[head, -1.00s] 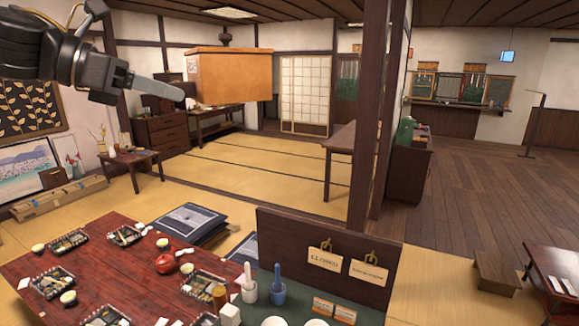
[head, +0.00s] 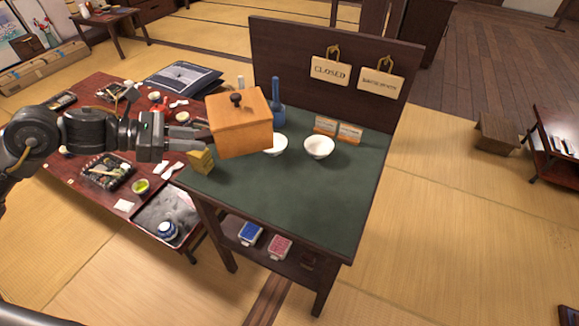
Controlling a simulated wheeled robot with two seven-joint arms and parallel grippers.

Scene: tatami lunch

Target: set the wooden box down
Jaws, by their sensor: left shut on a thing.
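The wooden box (head: 240,128) is orange-brown with a lid and a dark knob. It is at the left part of the green-topped stand (head: 300,215). My left gripper (head: 203,133) comes in from the left and is shut on the box's left side. The box appears upright. I cannot tell whether its underside touches the green top or hangs above it. My right gripper is not in view.
Small cards (head: 338,130) stand at the back. The green top's front and right are clear.

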